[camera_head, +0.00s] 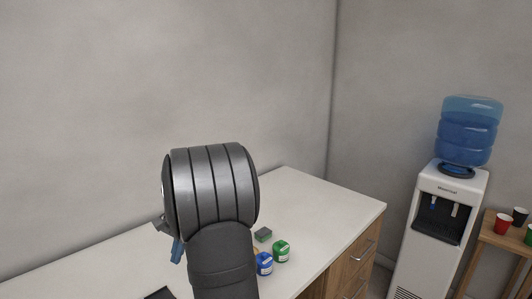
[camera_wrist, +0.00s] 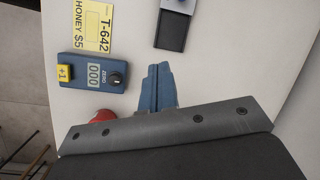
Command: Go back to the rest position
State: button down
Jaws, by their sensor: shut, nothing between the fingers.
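My gripper (camera_wrist: 159,68) shows its blue fingers in the wrist view, pressed together with nothing between them. They are above the white counter (camera_wrist: 215,75). In the head view my dark arm stands in front of the counter (camera_head: 285,185). Only a bit of the blue gripper (camera_head: 177,251) shows at the arm's left side, and the rest is hidden behind the arm.
A blue device (camera_wrist: 93,82) with a dial and a red round thing (camera_wrist: 103,115) are left of my fingers. A yellow card (camera_wrist: 92,25) and dark flat item (camera_wrist: 172,30) lie beyond. Blue (camera_head: 264,264) and green (camera_head: 281,251) containers stand right of my arm.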

jog(key=a+n, duration=0.1)
jog(key=n, duration=0.1)
jog(key=a+r+n+h, duration=0.1)
jog(key=s+a+r+n, duration=0.1)
jog(key=n, duration=0.1)
jog(key=shift+s+a+n+t+h, duration=0.1)
jog(key=shift+n+t+h, duration=0.2)
jog(key=shift+t, duration=0.1)
jog(key=c, duration=1.8)
grip_release()
jog(key=shift+a, duration=0.1)
jog(key=shift+c, duration=0.2)
jog(key=o, duration=1.8)
jog(key=s+a+r+n, duration=0.2)
jog(key=a+r, duration=0.1)
jog(key=s+a+r+n+t+h, duration=0.1)
jog(key=s+a+r+n, duration=0.3)
jog(key=a+r, duration=0.1)
jog(key=shift+s+a+r+n+h, duration=0.2)
jog(key=shift+a+r+n+h, duration=0.1)
jog(key=shift+a+n, duration=0.1)
jog(key=shift+o, duration=0.2)
notch_tip(320, 180, down, 10)
jog(key=shift+r+t, duration=0.15)
jog(key=shift+t, duration=0.15)
jog(key=shift+s+a+r, duration=0.1)
notch_tip(320, 180, up, 10)
